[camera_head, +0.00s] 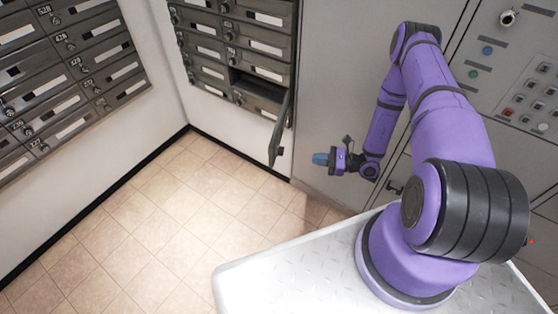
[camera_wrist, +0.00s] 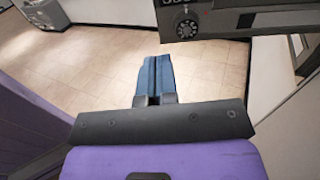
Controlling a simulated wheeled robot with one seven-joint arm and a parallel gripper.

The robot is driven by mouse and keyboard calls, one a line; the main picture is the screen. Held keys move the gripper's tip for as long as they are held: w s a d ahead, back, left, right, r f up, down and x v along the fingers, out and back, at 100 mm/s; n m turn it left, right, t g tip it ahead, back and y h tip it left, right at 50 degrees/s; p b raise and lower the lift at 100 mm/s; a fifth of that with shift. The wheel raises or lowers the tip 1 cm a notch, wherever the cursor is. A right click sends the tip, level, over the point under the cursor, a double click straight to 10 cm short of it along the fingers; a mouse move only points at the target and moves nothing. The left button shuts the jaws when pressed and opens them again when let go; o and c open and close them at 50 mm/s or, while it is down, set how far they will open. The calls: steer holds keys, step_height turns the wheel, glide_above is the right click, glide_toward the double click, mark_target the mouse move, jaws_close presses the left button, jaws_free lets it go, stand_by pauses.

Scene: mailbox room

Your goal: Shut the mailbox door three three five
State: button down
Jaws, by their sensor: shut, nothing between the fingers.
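One mailbox door (camera_head: 280,129) stands open on the mailbox block against the back wall, swung out at its right side. Its number cannot be read in the head view. The dark open compartment (camera_head: 256,86) shows to the left of the door. My gripper (camera_head: 322,159) is to the right of the open door and apart from it, at about the height of its lower end. Its blue fingers are together and empty, as the wrist view also shows (camera_wrist: 156,78). A dark panel with a round lock (camera_wrist: 187,27) is in the upper right of the wrist view; I cannot tell whether it is the open door.
Another mailbox block (camera_head: 70,75) hangs on the left wall. A grey cabinet wall with a button panel (camera_head: 530,95) stands behind my arm on the right. The tiled floor (camera_head: 150,220) below the mailboxes is clear.

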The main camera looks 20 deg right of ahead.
steer(key=f, duration=0.2)
glide_toward(274, 157)
steer(key=shift+m+t+h, duration=0.3)
steer(key=shift+m+t, duration=0.1)
steer(key=x, duration=0.5)
steer(key=s+x, duration=0.1)
steer(key=x, duration=0.1)
steer(key=shift+w+a+r, duration=0.2)
steer(key=shift+a+r, duration=0.2)
steer(key=shift+a, duration=0.1)
